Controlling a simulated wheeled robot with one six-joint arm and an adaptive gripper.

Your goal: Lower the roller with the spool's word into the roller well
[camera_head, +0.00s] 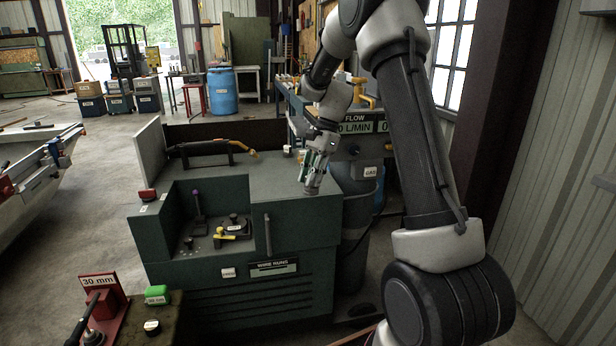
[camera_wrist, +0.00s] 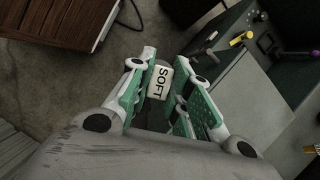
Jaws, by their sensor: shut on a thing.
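My gripper (camera_head: 314,172) is shut on a dark piece with a white label reading SOFT (camera_wrist: 160,80), seen between its green-padded fingers (camera_wrist: 163,98) in the wrist view. In the head view it is above the right part of the green machine's top (camera_head: 285,182), fingers pointing down. The machine's front-left recess (camera_head: 188,216) holds a dark lever with a purple knob (camera_head: 196,194), a dark round part (camera_head: 234,226) and a yellow lever (camera_head: 226,236). The yellow lever also shows in the wrist view (camera_wrist: 240,38). I cannot make out which opening is the roller well, or the spool's word.
A bench at the front left carries a red 30 mm stand (camera_head: 99,300), a green labelled block (camera_head: 158,293) and a dark labelled roller-like piece (camera_head: 152,327). A torch-like handle (camera_head: 205,150) lies on the machine's top. A dark bin (camera_head: 358,225) stands right of the machine.

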